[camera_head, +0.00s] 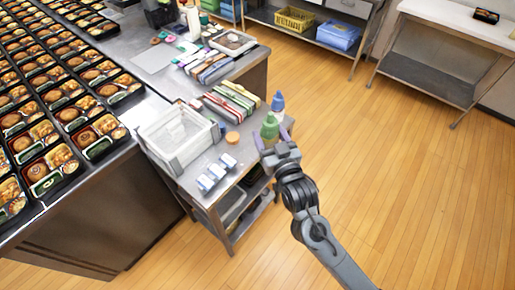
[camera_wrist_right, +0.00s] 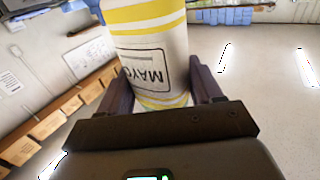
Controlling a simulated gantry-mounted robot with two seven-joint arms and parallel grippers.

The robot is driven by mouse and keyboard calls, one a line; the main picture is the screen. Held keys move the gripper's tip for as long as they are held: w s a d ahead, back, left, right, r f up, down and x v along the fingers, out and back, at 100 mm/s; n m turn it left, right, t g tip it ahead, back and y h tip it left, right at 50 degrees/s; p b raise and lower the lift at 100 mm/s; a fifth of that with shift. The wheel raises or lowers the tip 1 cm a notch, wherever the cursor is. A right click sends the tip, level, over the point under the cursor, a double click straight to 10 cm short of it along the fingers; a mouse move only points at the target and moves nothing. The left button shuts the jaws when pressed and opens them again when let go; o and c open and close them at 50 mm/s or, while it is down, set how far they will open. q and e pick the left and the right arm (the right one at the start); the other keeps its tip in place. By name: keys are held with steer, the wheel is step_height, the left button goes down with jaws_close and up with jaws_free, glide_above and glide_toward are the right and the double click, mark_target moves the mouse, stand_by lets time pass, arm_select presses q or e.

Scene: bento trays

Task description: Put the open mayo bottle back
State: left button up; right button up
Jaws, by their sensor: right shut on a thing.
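My right gripper (camera_head: 271,139) reaches in from the lower right at the right edge of the small metal table. In the right wrist view it is shut on the mayo bottle (camera_wrist_right: 150,50), a white bottle with yellow bands and a MAYO label that appears upside down. The bottle's ends are out of that view, so its cap or opening is hidden. In the head view a green bottle shape (camera_head: 269,126) shows at the fingers, with a blue-topped bottle (camera_head: 278,102) just behind. I cannot clearly make out the mayo bottle there. My left gripper is not in view.
The small metal table (camera_head: 212,160) holds a translucent white bin (camera_head: 154,155), small white-and-blue containers (camera_head: 209,183), a round orange item (camera_head: 232,137) and a rack of colored strips (camera_head: 232,101). Filled bento trays (camera_head: 96,130) cover the left counter. The wooden floor at right is clear.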

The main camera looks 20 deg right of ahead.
steer(key=shift+w+a+f+b, duration=0.4)
steer(key=shift+w+f+b, duration=0.2)
steer(key=shift+w+f, duration=1.3)
steer(key=shift+w+a+f+b, duration=0.35)
steer(key=shift+w+f+b, duration=0.25)
steer(key=shift+w+f, duration=1.3)
steer(key=shift+w+a+f+b, duration=0.4)
steer(key=shift+w+f+b, duration=0.2)
steer(key=shift+w+f, duration=1.25)
steer(key=shift+f, duration=0.1)
steer(key=shift+f, duration=0.15)
steer(key=o, duration=0.6)
